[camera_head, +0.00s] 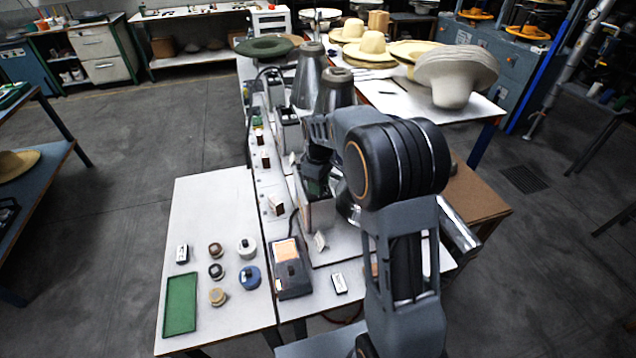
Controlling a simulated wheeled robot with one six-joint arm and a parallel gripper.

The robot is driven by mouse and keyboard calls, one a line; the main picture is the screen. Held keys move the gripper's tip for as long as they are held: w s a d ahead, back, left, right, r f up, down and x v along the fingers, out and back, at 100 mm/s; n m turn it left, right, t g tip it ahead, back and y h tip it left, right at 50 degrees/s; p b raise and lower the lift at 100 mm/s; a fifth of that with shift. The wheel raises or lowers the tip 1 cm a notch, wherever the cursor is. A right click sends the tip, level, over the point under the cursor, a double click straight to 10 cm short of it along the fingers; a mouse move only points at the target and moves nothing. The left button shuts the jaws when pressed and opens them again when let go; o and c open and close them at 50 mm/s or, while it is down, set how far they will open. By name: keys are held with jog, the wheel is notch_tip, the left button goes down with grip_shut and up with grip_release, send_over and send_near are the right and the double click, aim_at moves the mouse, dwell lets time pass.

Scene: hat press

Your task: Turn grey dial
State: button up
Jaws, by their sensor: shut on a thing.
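My arm comes up from the bottom right and bends over the bench. My gripper (316,186) is a dark shape at the light box-shaped machine (322,215), left of my large black arm joint. Its fingertips are mostly hidden by the arm and by its own body. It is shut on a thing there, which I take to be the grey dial. The dial itself is hidden, so its angle cannot be told.
On the white table at left lie a green tray (181,304), a blue round piece (250,277), a pale grey round piece (246,247) and several small brown ones. A black device (290,268) stands near the front. Metal cones (309,80) and felt hats (455,75) are behind.

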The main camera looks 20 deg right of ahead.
jog(key=o, duration=0.9)
jog(key=shift+o, duration=0.2)
jog(key=shift+r, duration=0.1)
notch_tip(320, 180, up, 14)
jog(key=shift+b, duration=0.35)
jog(key=shift+f, duration=0.2)
jog(key=s+f+m+t, duration=0.2)
jog(key=s+m, duration=0.2)
jog(key=s, duration=0.7)
jog(key=s+f+m+t, duration=0.2)
jog(key=s+m, duration=0.3)
jog(key=s, duration=0.5)
jog(key=shift+s+a+f, duration=0.25)
jog(key=shift+s+f, duration=0.1)
jog(key=shift+f, duration=0.25)
